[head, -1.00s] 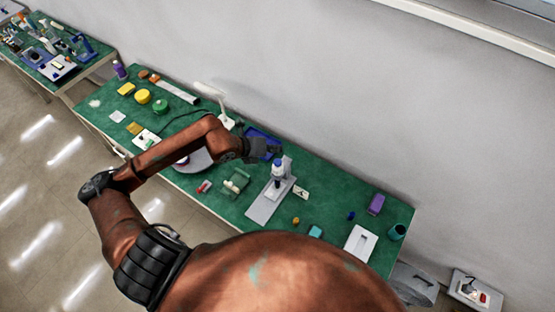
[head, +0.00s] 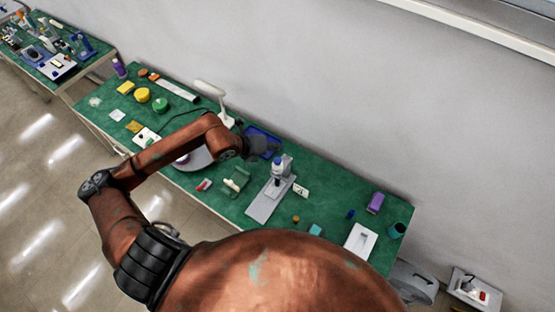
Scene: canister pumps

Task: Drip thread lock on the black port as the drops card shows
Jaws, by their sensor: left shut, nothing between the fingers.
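My left gripper (head: 268,148) is shut and empty over the blue tray (head: 259,134), beside the stand. A grey stand (head: 266,202) holds an upright bottle with a blue cap (head: 279,164), which is probably a pump or dispenser. A small white card with a dark mark (head: 300,190) lies just right of the stand; its print is too small to read. I cannot pick out the black port or the thread lock for sure. My right gripper is not in view.
A white lamp (head: 210,88) stands behind my left arm. A green holder (head: 236,181) and a red-and-white item (head: 204,185) lie left of the stand. A purple block (head: 375,202), a teal cup (head: 396,231) and a white plate (head: 360,242) are on the right.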

